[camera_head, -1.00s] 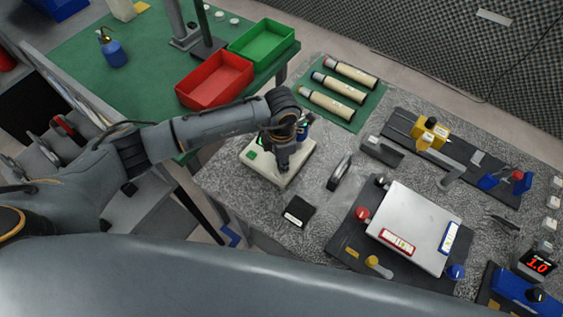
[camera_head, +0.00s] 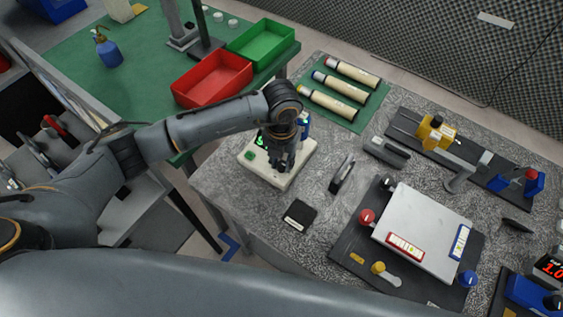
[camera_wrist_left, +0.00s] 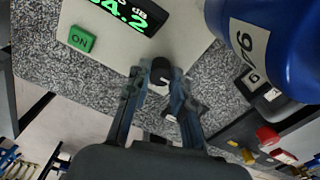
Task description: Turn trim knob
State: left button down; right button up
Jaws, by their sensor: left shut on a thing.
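The white instrument box (camera_head: 292,172) sits on the speckled bench, with a green ON button (camera_head: 249,155) on its top. My left gripper (camera_head: 282,164) points down over the box. In the left wrist view, the fingers (camera_wrist_left: 160,88) are closed around the small dark trim knob (camera_wrist_left: 160,70), whose rounded top shows between the tips. The green lit display (camera_wrist_left: 125,14) is cut off by the frame's top edge; it reads what looks like 34.2 dB. The ON button (camera_wrist_left: 82,39) is left of it. The right gripper is not in view.
A blue cylinder with a white number label (camera_wrist_left: 270,40) stands close beside the gripper. A small black box (camera_head: 300,214), a grey plate fixture (camera_head: 424,225) and a green mat with several tubes (camera_head: 340,92) are nearby. Red (camera_head: 214,80) and green (camera_head: 260,45) bins stand behind.

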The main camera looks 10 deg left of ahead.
aim_at(282, 164)
pick_arm(q)
jog(key=shift+n+b, duration=0.45)
jog(key=shift+n, duration=1.45)
jog(key=c, duration=1.1)
grip_release()
jog(key=shift+c, duration=0.2)
jog(key=shift+r, duration=0.1)
notch_tip(282, 164, up, 12)
